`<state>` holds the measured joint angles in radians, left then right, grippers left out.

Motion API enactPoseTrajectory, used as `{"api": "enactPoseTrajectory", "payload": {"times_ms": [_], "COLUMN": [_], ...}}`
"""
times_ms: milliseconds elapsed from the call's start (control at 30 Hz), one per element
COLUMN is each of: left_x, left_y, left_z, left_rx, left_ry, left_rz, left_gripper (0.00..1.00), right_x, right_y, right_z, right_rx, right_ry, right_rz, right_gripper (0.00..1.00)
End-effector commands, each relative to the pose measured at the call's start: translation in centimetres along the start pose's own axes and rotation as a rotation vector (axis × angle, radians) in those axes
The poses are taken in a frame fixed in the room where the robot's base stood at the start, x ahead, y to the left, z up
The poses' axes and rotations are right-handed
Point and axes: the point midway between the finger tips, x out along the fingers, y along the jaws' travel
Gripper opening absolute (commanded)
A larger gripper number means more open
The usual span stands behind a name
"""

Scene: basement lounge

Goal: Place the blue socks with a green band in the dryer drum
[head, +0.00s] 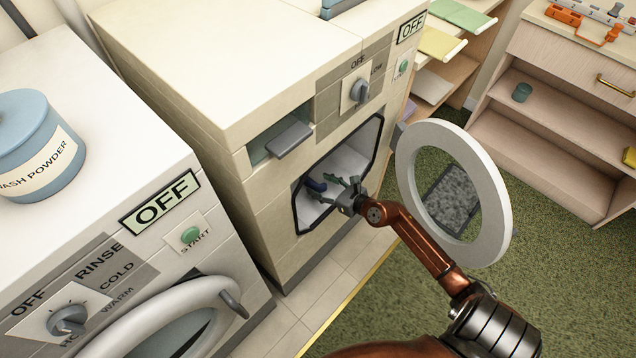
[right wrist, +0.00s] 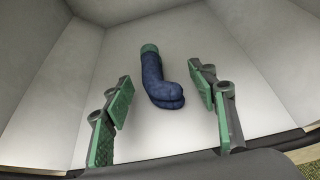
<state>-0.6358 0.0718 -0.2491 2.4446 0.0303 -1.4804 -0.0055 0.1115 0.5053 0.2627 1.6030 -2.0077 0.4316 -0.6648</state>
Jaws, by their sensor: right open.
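The blue socks with a green band (right wrist: 160,80) lie on the pale floor of the dryer drum (right wrist: 205,55) in the right wrist view. In the head view the blue socks (head: 316,185) show small inside the drum opening (head: 345,160). My right gripper (head: 339,190) reaches into the opening. In the right wrist view its green-padded fingers (right wrist: 168,115) are open, one on each side of the socks' near end, apart from them. My left gripper is not in view.
The round dryer door (head: 408,170) stands open to the right of my right arm. The washer (head: 110,215) at the left bears a wash powder tub (head: 35,145). Shelves (head: 545,130) stand at the back right. Green carpet (head: 375,300) is clear in front.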

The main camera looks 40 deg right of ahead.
Motion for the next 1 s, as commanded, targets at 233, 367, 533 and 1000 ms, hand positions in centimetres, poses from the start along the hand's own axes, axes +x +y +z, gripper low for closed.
{"api": "enactPoseTrajectory", "payload": {"times_ms": [233,367,533,1000], "left_x": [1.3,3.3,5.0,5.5], "left_y": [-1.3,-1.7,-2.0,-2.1], "left_z": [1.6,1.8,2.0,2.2], "left_rx": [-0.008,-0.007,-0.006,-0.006], "left_ry": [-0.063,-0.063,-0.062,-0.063], "left_rz": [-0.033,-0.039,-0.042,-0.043], "left_gripper": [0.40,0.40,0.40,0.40], "right_x": [-5.1,-6.8,-8.1,-9.1], "right_y": [0.0,0.0,0.0,0.7], "right_z": [0.3,0.2,0.1,0.7], "right_rx": [0.000,0.000,0.001,0.110], "right_ry": [-0.001,0.000,0.000,-0.051], "right_rz": [0.000,0.000,0.000,-0.005], "right_gripper": [0.53,0.53,0.53,0.53]}}
